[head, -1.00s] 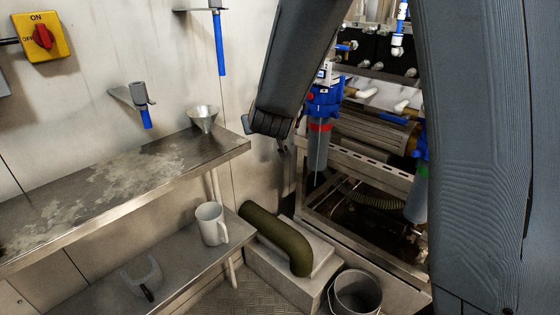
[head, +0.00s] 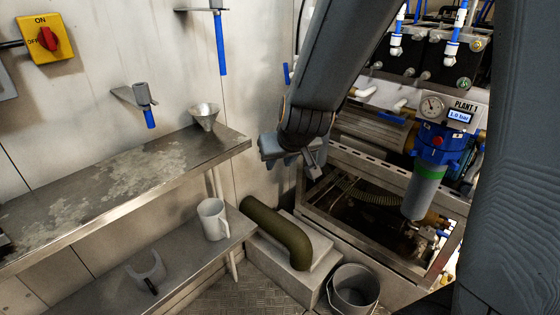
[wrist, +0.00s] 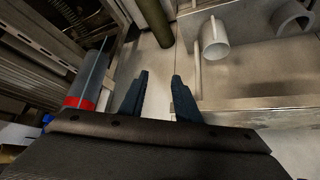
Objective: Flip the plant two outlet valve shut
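My gripper (head: 292,158) hangs in front of the machine, left of the Plant 1 unit. In the wrist view my gripper (wrist: 158,95) has its two dark fingers apart with nothing between them. A grey filter housing with a red band (wrist: 82,102) stands left of the fingers, apart from them. In the head view my arm covers that housing. I cannot make out a plant two outlet valve in either view. A small blue piece (head: 287,74) shows just left of my arm; I cannot tell what it is.
The Plant 1 filter (head: 425,185) has a green band, gauge and display. A metal shelf (head: 70,200) with a funnel (head: 203,115) runs along the left wall. A mug (head: 212,220) stands below. A green hose (head: 280,232) and bucket (head: 354,290) are low in front.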

